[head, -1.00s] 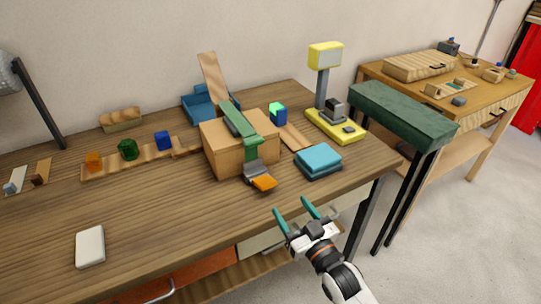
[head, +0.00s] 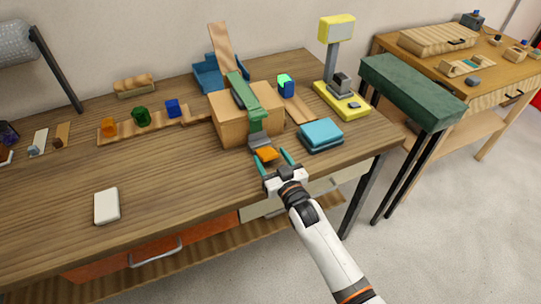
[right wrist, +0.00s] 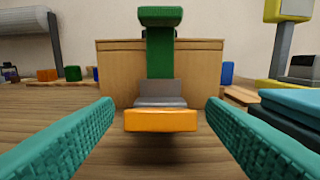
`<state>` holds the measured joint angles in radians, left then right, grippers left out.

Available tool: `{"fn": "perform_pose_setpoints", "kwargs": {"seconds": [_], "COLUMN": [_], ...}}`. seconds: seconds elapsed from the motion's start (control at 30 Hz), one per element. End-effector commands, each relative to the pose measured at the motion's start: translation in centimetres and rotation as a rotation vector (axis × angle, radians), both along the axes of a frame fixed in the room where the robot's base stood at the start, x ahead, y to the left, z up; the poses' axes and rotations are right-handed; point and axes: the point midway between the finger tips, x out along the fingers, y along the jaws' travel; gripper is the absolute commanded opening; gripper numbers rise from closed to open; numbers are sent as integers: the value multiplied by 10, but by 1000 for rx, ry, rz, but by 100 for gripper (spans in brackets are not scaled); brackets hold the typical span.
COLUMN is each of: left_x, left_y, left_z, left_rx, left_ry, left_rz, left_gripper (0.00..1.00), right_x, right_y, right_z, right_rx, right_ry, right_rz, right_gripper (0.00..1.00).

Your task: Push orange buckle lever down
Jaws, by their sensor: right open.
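The orange buckle lever (head: 266,154) sticks out at the front of a grey metal buckle (head: 262,142), at the lower end of a green strap (head: 245,100). The strap runs over a wooden box (head: 222,120). My right gripper (head: 272,160) is open, its two teal fingers apart on either side of the orange lever. In the right wrist view the lever (right wrist: 160,120) lies centred between the fingertips (right wrist: 158,110), with gaps on both sides. No contact shows. My left gripper is not in view.
A blue stacked block (head: 321,135) sits right of the buckle. A yellow-based stand (head: 342,101) is behind it. A white block (head: 107,205) lies at the table's left front. A green bench (head: 410,90) stands to the right. The table's front middle is clear.

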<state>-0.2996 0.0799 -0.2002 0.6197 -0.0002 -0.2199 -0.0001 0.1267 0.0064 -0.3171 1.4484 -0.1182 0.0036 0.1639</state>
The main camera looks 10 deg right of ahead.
Motion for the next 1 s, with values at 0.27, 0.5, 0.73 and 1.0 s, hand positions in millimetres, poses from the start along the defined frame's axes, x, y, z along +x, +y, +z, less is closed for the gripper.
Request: {"fn": "perform_pose_setpoints", "kwargs": {"seconds": [0.27,0.5,0.73,1.0], "left_x": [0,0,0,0], "left_y": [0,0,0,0], "left_z": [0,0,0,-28], "left_rx": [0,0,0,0], "left_ry": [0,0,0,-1], "left_rz": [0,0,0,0], "left_gripper": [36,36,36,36], "right_x": [13,12,12,11], "right_y": [4,4,4,4], "right_z": [0,0,0,-11], "right_rx": [0,0,0,23], "right_ry": [-1,0,0,-68], "right_rz": [0,0,0,1], "right_gripper": [65,56,21,21]}}
